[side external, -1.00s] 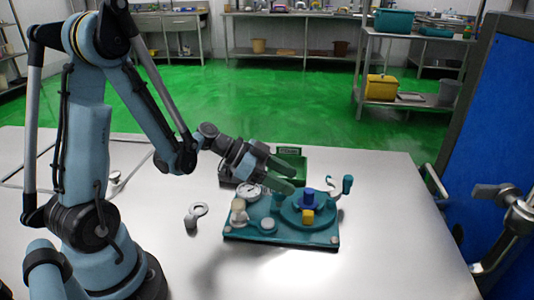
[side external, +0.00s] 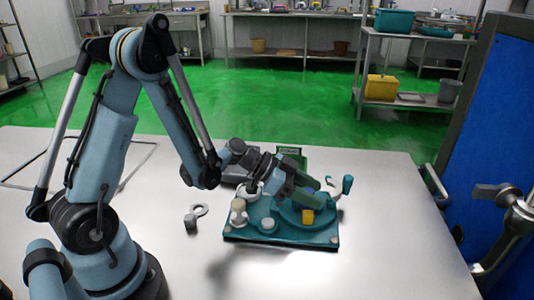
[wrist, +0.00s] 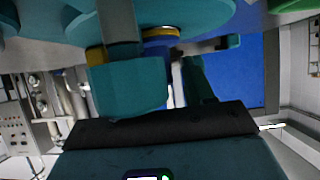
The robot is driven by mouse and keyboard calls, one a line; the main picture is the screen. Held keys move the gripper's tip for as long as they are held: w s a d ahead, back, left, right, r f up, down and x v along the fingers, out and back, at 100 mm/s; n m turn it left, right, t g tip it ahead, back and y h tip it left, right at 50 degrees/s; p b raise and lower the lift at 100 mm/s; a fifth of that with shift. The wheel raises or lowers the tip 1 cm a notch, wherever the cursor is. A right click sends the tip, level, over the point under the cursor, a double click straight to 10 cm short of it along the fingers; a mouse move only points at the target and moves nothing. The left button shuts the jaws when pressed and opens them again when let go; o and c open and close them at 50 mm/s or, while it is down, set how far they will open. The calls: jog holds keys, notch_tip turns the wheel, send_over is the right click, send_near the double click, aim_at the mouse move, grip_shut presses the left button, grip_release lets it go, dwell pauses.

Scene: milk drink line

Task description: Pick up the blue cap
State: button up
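The blue cap (side external: 301,205) stands on the round teal turntable of the teal fixture. My gripper's fingers cover most of it in the side view. A yellow block (side external: 307,217) sits just in front of the cap. My gripper (side external: 318,192) is low over the turntable, its fingers apart and reaching across the cap. In the wrist view, a blue piece with a tan-yellow ring (wrist: 161,32) shows at top centre, partly hidden behind a teal finger. The yellow block (wrist: 97,55) shows left of it. Whether the fingers touch the cap cannot be told.
The teal base plate (side external: 285,237) also carries a cream-topped post (side external: 238,207), a pale round knob (side external: 268,225) and a gauge. A teal-handled lever (side external: 347,184) stands at right. The front table is clear.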

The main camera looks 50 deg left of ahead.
grip_shut()
jog(key=shift+r, duration=0.1)
